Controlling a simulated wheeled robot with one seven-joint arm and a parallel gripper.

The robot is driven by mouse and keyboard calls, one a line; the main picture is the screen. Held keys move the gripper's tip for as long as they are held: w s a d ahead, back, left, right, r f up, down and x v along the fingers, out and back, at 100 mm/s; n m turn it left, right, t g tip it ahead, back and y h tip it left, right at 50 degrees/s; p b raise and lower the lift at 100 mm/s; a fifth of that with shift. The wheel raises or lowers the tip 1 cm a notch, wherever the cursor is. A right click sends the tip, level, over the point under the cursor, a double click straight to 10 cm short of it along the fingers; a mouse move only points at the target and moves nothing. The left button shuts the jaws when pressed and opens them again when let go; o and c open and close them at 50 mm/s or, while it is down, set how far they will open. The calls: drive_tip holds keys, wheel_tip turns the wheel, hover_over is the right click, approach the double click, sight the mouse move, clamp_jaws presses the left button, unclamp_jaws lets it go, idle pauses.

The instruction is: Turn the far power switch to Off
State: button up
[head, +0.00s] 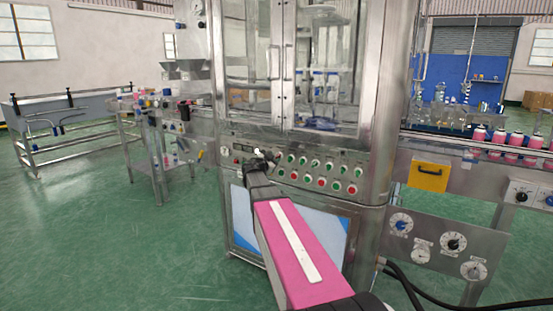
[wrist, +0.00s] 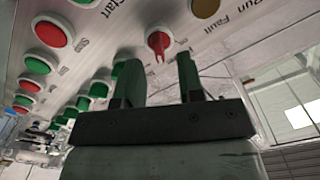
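A red pointed switch knob (wrist: 158,41) is on the metal control panel in the wrist view. It lies between the directions of my two fingertips, just beyond them; I cannot tell whether they touch it. My gripper (wrist: 158,66) is open, with a clear gap between its fingers and nothing in them. In the head view my gripper (head: 262,158) is at the left end of the panel (head: 318,172) on the crimping machine, and it hides the red knob there. The knob's own label and its exact setting cannot be read.
Green and red push buttons (wrist: 54,33) fill the panel on one side of the knob, close to my fingers. "Run" and "Fault" lettering and a dark yellow lamp (wrist: 206,8) are on the other side. Glass doors (head: 310,60) stand above the panel.

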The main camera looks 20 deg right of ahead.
sight(277, 157)
drive_tip(key=shift+x, duration=1.6)
clamp_jaws()
drive_tip(key=shift+n, duration=0.3)
drive_tip(key=n, duration=1.1)
drive_tip(key=shift+w+a, duration=0.1)
drive_tip(key=shift+a, duration=0.05)
drive_tip(key=shift+n, duration=0.3)
